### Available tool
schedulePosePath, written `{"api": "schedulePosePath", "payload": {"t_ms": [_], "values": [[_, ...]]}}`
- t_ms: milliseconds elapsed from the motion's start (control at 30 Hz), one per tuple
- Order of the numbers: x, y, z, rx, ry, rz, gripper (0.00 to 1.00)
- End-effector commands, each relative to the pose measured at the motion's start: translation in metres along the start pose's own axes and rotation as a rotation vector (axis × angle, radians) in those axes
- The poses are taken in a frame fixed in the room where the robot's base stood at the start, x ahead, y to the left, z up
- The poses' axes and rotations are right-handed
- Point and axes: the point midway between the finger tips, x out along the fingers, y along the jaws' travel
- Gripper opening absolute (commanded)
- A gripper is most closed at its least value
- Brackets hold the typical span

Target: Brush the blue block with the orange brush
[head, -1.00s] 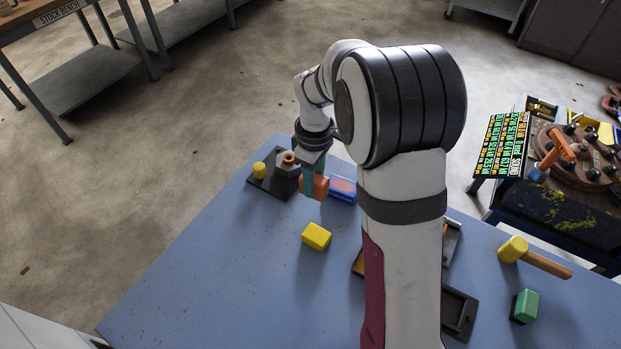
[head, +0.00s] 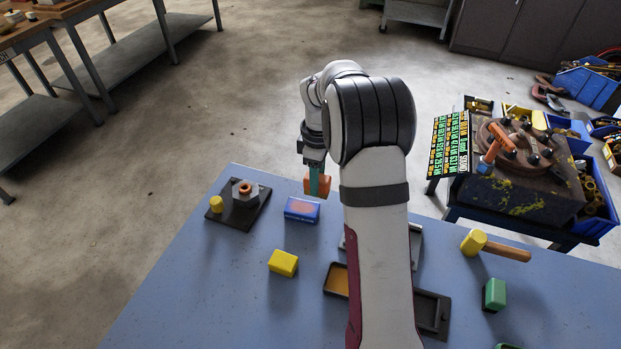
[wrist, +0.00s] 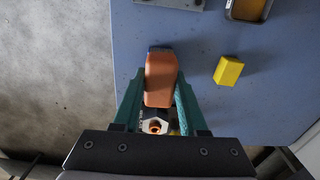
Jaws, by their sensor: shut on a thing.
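My gripper (head: 315,186) is shut on the orange brush (head: 321,184) and holds it above the table. In the wrist view, the brush (wrist: 160,75) sits between the green fingers, with a dark strip at its far end. The blue block (head: 301,210) lies on the table, with an orange patch on its top. In the head view, the brush shows just above and right of the block, apparently apart from it. I cannot clearly make out the blue block in the wrist view.
A yellow block (head: 283,263) lies in front of the blue block. A dark plate (head: 225,216) at left bears a hex nut (head: 243,194) and a yellow cylinder (head: 216,204).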

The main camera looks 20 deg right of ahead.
Motion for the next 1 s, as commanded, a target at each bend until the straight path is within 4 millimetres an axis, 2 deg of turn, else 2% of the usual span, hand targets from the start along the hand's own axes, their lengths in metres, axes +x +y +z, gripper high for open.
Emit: {"api": "schedulePosePath", "payload": {"t_ms": [633,700,1000], "values": [[0.058,-0.001,0.000,0.001,0.000,-0.002,0.00],[0.071,-0.001,0.000,0.000,-0.001,-0.003,0.00],[0.070,-0.002,-0.029,-0.001,0.000,-0.001,0.00]]}}
